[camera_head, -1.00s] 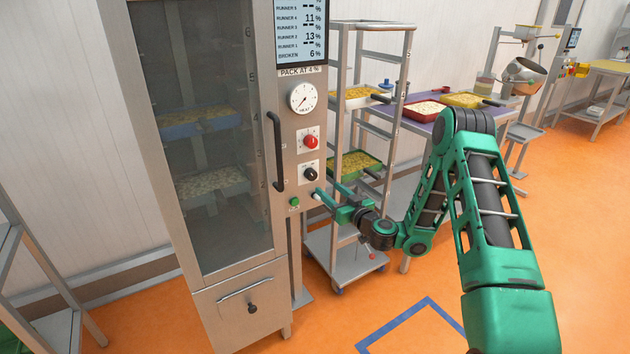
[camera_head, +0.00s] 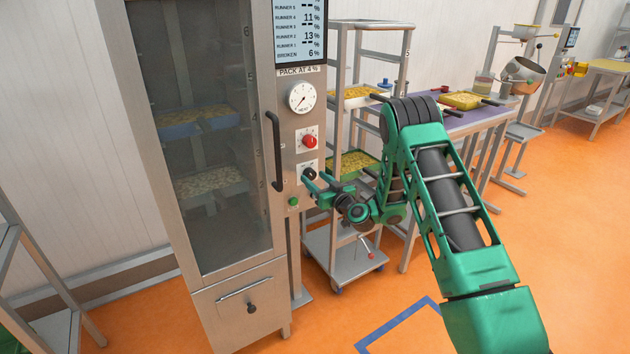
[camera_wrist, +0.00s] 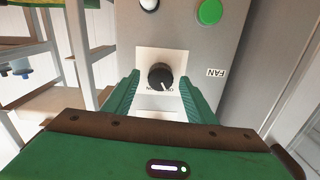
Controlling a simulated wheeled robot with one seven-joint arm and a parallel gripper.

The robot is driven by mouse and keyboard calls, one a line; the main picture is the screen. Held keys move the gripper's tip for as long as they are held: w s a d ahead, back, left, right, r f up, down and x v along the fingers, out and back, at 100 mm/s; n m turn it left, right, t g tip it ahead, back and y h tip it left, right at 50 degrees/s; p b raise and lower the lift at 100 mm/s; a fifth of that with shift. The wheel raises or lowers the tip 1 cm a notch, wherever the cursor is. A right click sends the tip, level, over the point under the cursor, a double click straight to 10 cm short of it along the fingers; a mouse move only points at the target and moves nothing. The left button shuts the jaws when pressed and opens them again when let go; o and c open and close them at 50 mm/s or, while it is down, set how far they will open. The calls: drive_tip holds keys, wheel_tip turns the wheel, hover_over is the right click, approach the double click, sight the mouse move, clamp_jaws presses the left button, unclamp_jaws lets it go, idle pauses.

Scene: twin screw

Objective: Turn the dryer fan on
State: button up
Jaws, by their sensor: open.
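The dryer (camera_head: 205,150) is a tall steel cabinet with a dark glass door. A black rotary knob (camera_head: 309,174) sits on a white plate low on its control panel. The knob also shows in the wrist view (camera_wrist: 160,77), with upside-down ON and OFF marks and a FAN label (camera_wrist: 216,72) beside it. Its light pointer mark seems to lean toward OFF. My gripper (camera_head: 311,181) is open in front of the panel. In the wrist view its green fingers stand on either side of the knob; I cannot tell whether they touch it.
A green button (camera_head: 293,201) is below the knob, and a red knob (camera_head: 310,141) and round gauge (camera_head: 302,97) are above it. A black door handle (camera_head: 275,150) is to the left. A steel rack (camera_head: 345,262) with trays stands close on the right.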

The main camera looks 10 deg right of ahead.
drive_tip(key=shift+w+a, duration=0.2)
drive_tip(key=shift+w, duration=0.45)
drive_tip(key=c, duration=1)
drive_tip(key=shift+d, duration=0.1)
drive_tip(key=shift+c, duration=0.2)
